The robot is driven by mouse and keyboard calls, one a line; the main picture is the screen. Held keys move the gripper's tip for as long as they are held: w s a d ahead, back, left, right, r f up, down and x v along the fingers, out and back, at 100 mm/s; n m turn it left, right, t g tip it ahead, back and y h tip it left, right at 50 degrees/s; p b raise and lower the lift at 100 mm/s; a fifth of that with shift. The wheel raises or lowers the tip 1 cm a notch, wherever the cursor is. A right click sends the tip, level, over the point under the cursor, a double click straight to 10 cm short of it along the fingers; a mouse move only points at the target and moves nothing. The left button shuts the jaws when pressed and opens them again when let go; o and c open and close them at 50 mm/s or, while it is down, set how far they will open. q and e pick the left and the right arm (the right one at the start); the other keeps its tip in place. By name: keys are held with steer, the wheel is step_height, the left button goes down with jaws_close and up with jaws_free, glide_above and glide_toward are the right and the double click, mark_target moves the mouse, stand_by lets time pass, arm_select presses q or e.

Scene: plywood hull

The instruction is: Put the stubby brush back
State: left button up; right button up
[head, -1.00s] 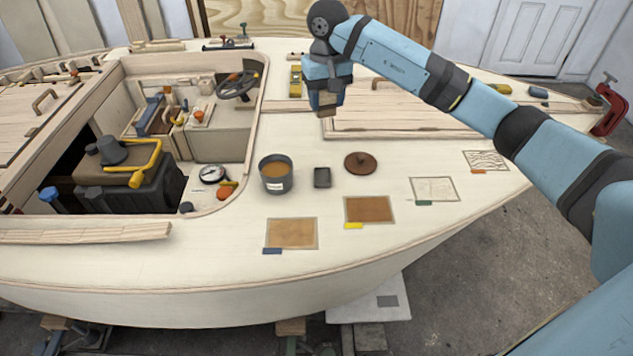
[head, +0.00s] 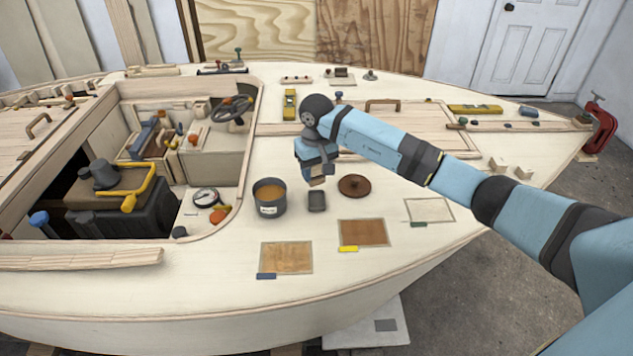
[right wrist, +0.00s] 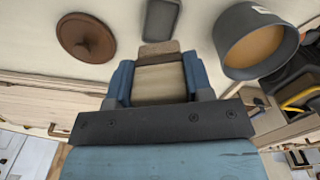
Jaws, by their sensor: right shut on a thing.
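My right gripper (head: 316,168) is shut on the stubby brush, holding it above the deck just behind the small dark tray (head: 317,201). The brush (right wrist: 160,82) fills the jaws in the right wrist view, with a pale wooden body, a dark band and a tan tip. In the head view only its tip (head: 318,182) shows below the fingers. The small dark tray also shows in the right wrist view (right wrist: 161,20), beyond the brush tip, and looks empty. My left gripper is out of view.
A grey can of amber liquid (head: 270,206) stands left of the tray, and a round brown lid (head: 354,186) lies to its right. Sample panels (head: 286,257) lie in front. The open cockpit (head: 190,215) is further left. Bare deck surrounds the tray.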

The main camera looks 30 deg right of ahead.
mark_target(317, 185)
step_height(317, 185, down, 4)
steer(key=shift+s+r, duration=0.1)
steer(key=shift+r, duration=0.05)
steer(key=shift+f, duration=0.2)
arm_select(q)
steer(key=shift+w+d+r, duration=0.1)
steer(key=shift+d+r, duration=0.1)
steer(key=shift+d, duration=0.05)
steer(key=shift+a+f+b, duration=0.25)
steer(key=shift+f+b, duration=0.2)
steer(key=shift+b, duration=0.25)
arm_select(e)
steer(key=shift+f, duration=0.65)
steer(key=o, duration=1.3)
steer(key=shift+c, duration=0.2)
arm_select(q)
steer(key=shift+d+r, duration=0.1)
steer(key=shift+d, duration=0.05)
